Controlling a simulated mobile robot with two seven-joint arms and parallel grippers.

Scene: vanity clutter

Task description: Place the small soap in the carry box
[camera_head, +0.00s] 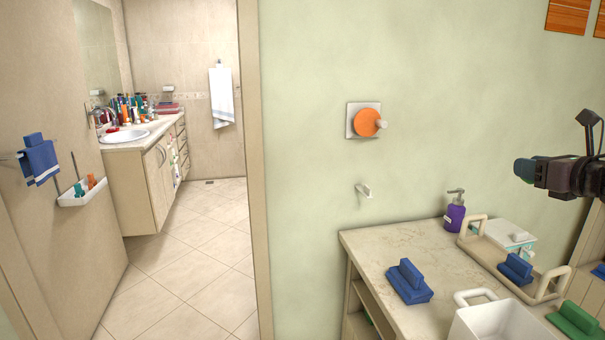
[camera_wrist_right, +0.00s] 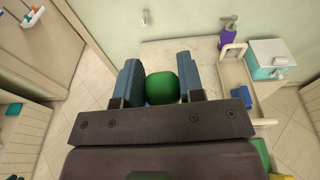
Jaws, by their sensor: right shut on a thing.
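My right gripper (camera_head: 525,171) is at the right of the head view, up in the air above the counter. In the right wrist view its two blue-grey fingers (camera_wrist_right: 160,82) are closed around a rounded green piece, which looks like the small soap (camera_wrist_right: 162,88). A white open box (camera_head: 495,322) with a raised handle stands at the counter's front edge, cut off by the picture. A beige two-handled carrier (camera_head: 482,250) holding a blue item stands behind it. I cannot tell for certain which is the carry box. My left gripper is not in view.
The counter (camera_head: 385,246) also bears a blue stacked item (camera_head: 410,283), a purple pump bottle (camera_head: 454,215), a white-and-teal box (camera_wrist_right: 275,62) and blue and green blocks (camera_head: 578,320). An orange wall fixture (camera_head: 367,122) sits above. The counter's left part is mostly bare.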

